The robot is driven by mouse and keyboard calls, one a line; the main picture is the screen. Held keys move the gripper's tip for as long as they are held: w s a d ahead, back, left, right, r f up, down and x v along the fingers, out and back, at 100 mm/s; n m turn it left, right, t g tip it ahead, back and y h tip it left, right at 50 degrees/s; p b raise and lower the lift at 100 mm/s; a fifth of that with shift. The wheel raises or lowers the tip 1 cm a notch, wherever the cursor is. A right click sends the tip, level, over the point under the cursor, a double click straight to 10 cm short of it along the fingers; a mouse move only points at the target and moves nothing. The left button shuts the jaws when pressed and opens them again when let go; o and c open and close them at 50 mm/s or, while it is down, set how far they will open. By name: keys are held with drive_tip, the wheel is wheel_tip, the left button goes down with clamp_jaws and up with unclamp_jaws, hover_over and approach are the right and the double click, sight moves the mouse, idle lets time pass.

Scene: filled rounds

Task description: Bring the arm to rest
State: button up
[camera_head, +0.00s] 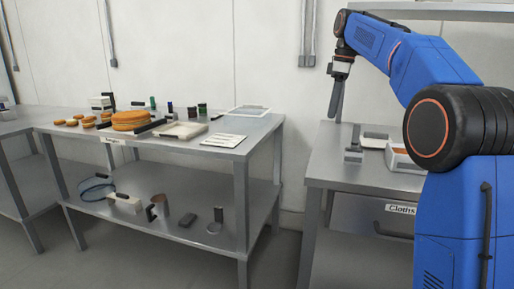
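My blue arm reaches in from the right and bends down at the wrist. My gripper (337,112) hangs pointing down in front of the white wall, above the left end of the right-hand steel table (318,172). Its dark grey lower part is seen nearly edge-on, so I cannot tell whether the fingers are open or shut, or whether a slim grey thing is between them. It appears apart from the tabletop items.
A grey block-like item (354,150) and a white-and-orange box (402,160) stand on the right table, above a drawer labelled Cloths (400,209). Floor shows between the tables.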

drive_tip(key=s+d+f+m+t, duration=0.1)
drive_tip(key=s+f+m, duration=0.35)
drive_tip(key=s, duration=0.75)
drive_tip(key=s+d+f+m+t, duration=0.1)
drive_tip(key=s+f+m, duration=0.3)
drive_tip(key=s, duration=0.7)
drive_tip(key=s+d+f+m+t+h, duration=0.1)
drive_tip(key=s+f+m, duration=0.4)
drive_tip(key=s+f, duration=1.6)
wheel_tip(320, 180, down, 2)
drive_tip(key=shift+s+d+f+t, duration=0.1)
drive_tip(key=shift+s+d+t, duration=0.25)
drive_tip(key=shift+t, duration=0.25)
drive_tip(key=shift+d, duration=0.2)
